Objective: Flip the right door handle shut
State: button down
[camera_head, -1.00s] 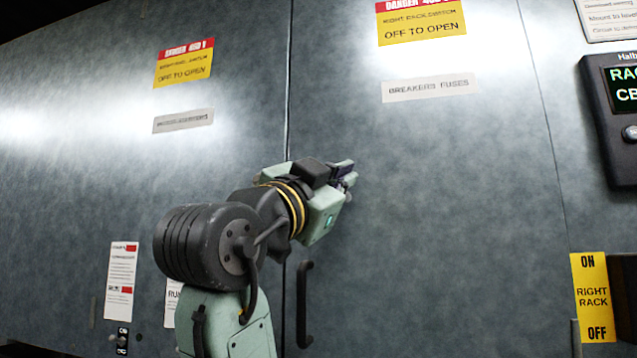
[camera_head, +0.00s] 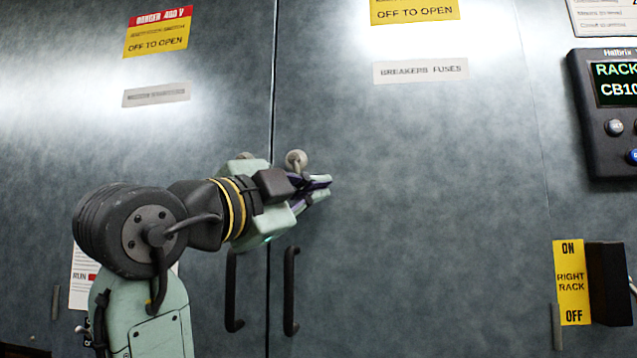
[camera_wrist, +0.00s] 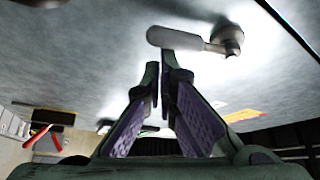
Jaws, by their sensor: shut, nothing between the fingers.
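The right door (camera_head: 420,200) is a grey metal panel beside a vertical seam. A pale rounded lever handle (camera_wrist: 180,40) with a round pivot (camera_wrist: 228,40) shows in the wrist view, just beyond my fingertips. In the head view, a round handle end (camera_head: 296,158) shows on the right door near the seam; my gripper hides the rest. My gripper (camera_head: 324,188) is shut and empty, its tips just below and right of that end. In the wrist view the tips (camera_wrist: 166,78) are close to the lever; I cannot tell whether they touch.
Black vertical pull bars (camera_head: 290,290) (camera_head: 233,290) stand on both sides of the seam below my gripper. A black display panel (camera_head: 610,110) and a switch box (camera_head: 608,283) with a yellow ON/OFF label are at the right. The door face right of my gripper is clear.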

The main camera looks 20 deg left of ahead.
jog(key=shift+s+a+f, duration=0.1)
jog(key=shift+a+f, duration=0.2)
jog(key=shift+a, duration=0.45)
dwell(0.3)
